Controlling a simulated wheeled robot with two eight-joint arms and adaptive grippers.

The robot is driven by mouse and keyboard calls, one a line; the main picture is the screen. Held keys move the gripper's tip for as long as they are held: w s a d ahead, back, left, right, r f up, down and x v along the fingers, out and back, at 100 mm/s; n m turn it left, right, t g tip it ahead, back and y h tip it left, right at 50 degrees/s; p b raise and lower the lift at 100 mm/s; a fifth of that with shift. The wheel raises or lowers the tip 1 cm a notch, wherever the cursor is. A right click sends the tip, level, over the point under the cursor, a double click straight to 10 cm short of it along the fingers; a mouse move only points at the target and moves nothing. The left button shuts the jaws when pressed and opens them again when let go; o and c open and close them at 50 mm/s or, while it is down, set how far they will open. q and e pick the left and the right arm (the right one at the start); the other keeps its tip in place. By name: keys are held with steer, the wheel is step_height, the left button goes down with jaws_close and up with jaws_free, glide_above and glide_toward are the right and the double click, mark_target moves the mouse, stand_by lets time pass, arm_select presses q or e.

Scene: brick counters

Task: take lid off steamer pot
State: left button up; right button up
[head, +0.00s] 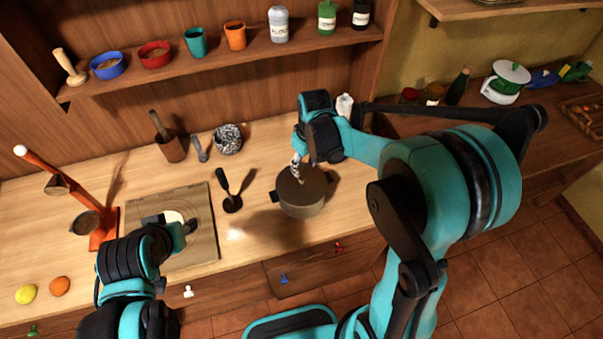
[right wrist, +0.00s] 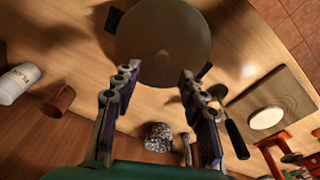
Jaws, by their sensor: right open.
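The steamer pot (head: 304,206) stands upright on the wooden counter, grey-brown with dark side handles. Its round lid (head: 313,184) is on top; in the right wrist view the lid (right wrist: 163,30) fills the top middle, with a small knob-like spot near its centre. My right gripper (head: 298,170) is above the pot, pointing down at the lid. In the right wrist view its two fingers (right wrist: 157,78) are spread apart with nothing between them. My left gripper (head: 172,226) hangs over the cutting board, well left of the pot; its fingers are not clear.
Behind are a speckled bowl (head: 228,138) and a brown cup (head: 171,149). The cutting board (head: 203,243) bears a pale round item. An orange stand (head: 104,231) is farther left. A shelf (head: 200,66) with jars runs above.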

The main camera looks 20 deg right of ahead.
mark_target(302, 178)
steer(key=f, duration=0.2)
steer(key=f+b, duration=0.1)
steer(key=f, duration=0.4)
steer(key=shift+w+a+f+b, duration=0.25)
steer(key=shift+w+a+b, duration=0.05)
steer(key=shift+w+a, duration=0.1)
steer(key=shift+s, duration=0.1)
jaws_close()
